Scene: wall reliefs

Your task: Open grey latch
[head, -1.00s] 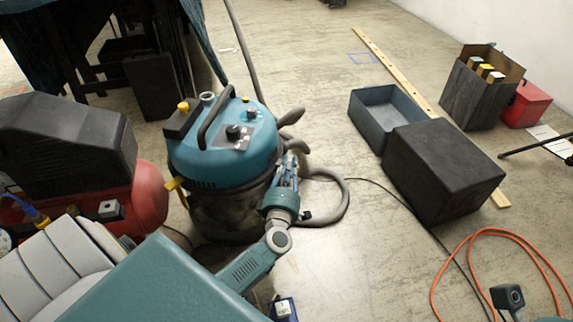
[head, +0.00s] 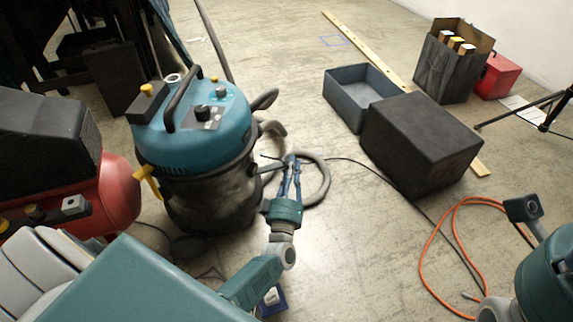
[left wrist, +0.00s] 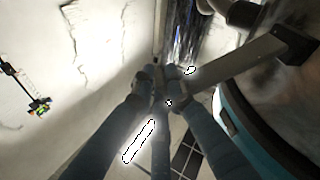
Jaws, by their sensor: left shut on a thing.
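The teal and dark drum vacuum (head: 195,140) stands left of centre in the head view. In the left wrist view, a flat grey latch bar (left wrist: 245,70) runs from a black mount (left wrist: 297,43) beside the vacuum's teal rim to my fingertips. It sticks out from the drum. My left gripper (head: 291,162) is to the right of the vacuum, a short gap from its side. It is shut on the latch's outer end, and its fingers (left wrist: 165,84) hide that end. A yellow latch (head: 147,181) shows on the vacuum's left side. My right gripper is not in view.
A red and black machine (head: 115,190) stands left of the vacuum. A hose loop (head: 322,188) lies behind my left gripper. A black box (head: 420,145), an open grey bin (head: 345,98) and an orange cable (head: 425,265) are on the right. The floor between is mostly clear.

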